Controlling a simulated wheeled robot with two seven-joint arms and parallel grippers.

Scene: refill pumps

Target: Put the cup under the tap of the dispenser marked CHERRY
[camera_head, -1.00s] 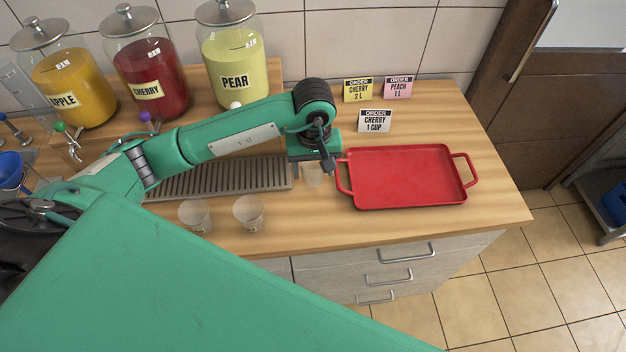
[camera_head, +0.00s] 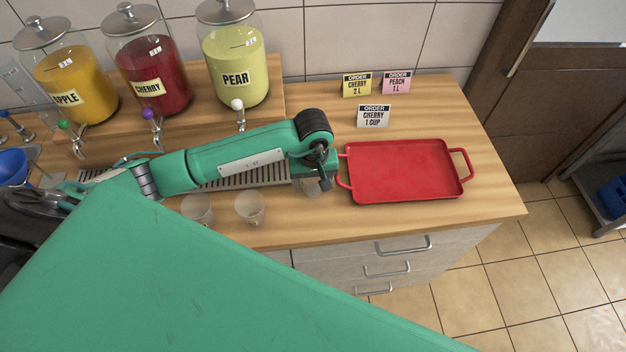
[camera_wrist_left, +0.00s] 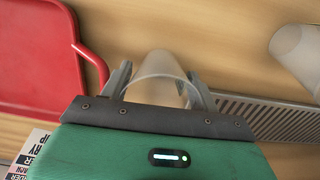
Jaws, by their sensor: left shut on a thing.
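My left gripper (camera_head: 312,183) is shut on a clear cup (camera_head: 313,190) just left of the red tray. In the left wrist view, this cup (camera_wrist_left: 160,78) sits between the two fingers (camera_wrist_left: 160,92). In the head view, my arm partly hides the cup, and I cannot tell whether it touches the counter. The CHERRY dispenser (camera_head: 163,72), a jar of dark red liquid, stands on the raised shelf between APPLE and PEAR. Its tap has a purple knob (camera_head: 148,114). My right gripper is not in view.
Two more clear cups (camera_head: 198,209) (camera_head: 249,208) stand at the counter front. The drip grate (camera_head: 262,174) is partly under my arm. The APPLE (camera_head: 75,82) and PEAR (camera_head: 237,55) dispensers flank CHERRY. A red tray (camera_head: 404,198) and order cards (camera_head: 373,116) are at the right.

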